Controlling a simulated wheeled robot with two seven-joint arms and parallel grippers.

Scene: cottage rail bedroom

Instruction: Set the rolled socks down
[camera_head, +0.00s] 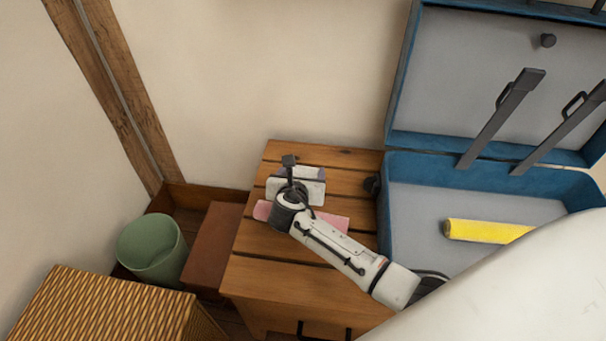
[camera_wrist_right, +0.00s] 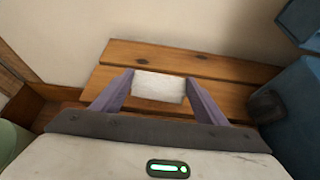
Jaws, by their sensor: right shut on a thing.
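The rolled socks (camera_wrist_right: 160,87) are a small whitish bundle between the two purple-grey fingers of my right gripper in the right wrist view. My right gripper (camera_head: 303,172) is shut on them, over the back part of a slatted wooden cabinet top (camera_head: 345,158). In the head view my wrist and gripper body hide most of the socks. I cannot tell whether the socks touch the wood. My left gripper is not in view.
A flat pink item (camera_head: 334,222) lies on the cabinet under my right wrist. An open blue suitcase (camera_head: 398,200) with a yellow roll (camera_head: 485,231) inside stands right. A green bin (camera_head: 150,250) and wicker box (camera_head: 100,308) are left. The cabinet's front slats are largely bare.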

